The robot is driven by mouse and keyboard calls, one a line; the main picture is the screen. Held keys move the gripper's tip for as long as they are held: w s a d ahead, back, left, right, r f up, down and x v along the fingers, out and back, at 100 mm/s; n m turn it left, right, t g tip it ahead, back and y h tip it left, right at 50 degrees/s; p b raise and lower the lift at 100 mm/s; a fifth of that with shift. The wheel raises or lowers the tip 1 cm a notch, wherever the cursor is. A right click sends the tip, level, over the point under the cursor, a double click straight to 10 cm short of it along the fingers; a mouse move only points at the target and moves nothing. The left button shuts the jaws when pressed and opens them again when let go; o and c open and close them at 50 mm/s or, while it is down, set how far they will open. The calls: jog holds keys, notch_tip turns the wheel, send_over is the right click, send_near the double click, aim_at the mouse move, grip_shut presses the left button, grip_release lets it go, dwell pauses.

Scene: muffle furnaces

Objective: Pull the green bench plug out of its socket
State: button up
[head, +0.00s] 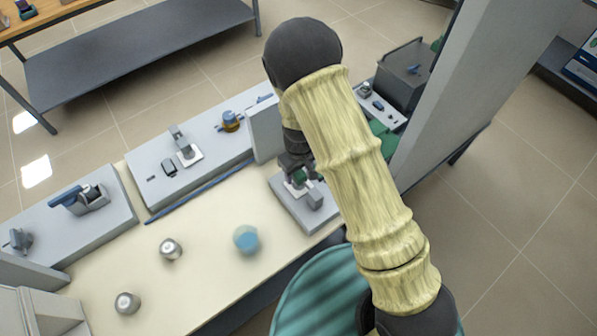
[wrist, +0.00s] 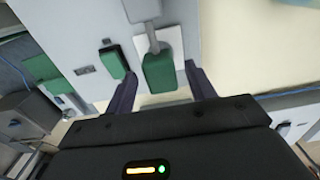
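The green plug (wrist: 158,72) sits on a white socket plate (wrist: 174,42) on a grey panel in the wrist view, with a grey cable or stem running from its top. My gripper (wrist: 162,88) is open, with one dark finger on each side of the plug and a gap showing on both sides. The fingers do not visibly touch it. In the head view my gripper (head: 298,180) is low over a small grey box (head: 286,207), where a bit of green shows between the fingers. My arm and gripper hide much of the plug there.
A green rocker switch (wrist: 112,62) is just left of the plug. On the cream bench stand a blue round object (head: 246,239) and two metal cups (head: 171,249). A tall grey panel (head: 452,90) is right of my arm; a teal round seat (head: 315,290) is in front.

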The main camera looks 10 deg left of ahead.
aim_at(299, 172)
jog(key=shift+f, duration=0.15)
notch_tip(299, 172, up, 18)
jog(key=b, duration=0.1)
jog(key=shift+f+b, duration=0.25)
jog(key=shift+b, duration=0.15)
dwell(0.6)
jog(key=s+d+r+m+t, duration=0.1)
jog(key=s+d+m, duration=0.3)
jog(key=d, duration=0.7)
jog(key=s+d+r+m+t, duration=0.1)
jog(key=s+d+r+m, duration=0.2)
jog(key=d, duration=0.8)
jog(key=shift+s+d+m+t, duration=0.25)
jog(key=shift+s+m+t, duration=0.05)
jog(key=shift+s+m, duration=0.75)
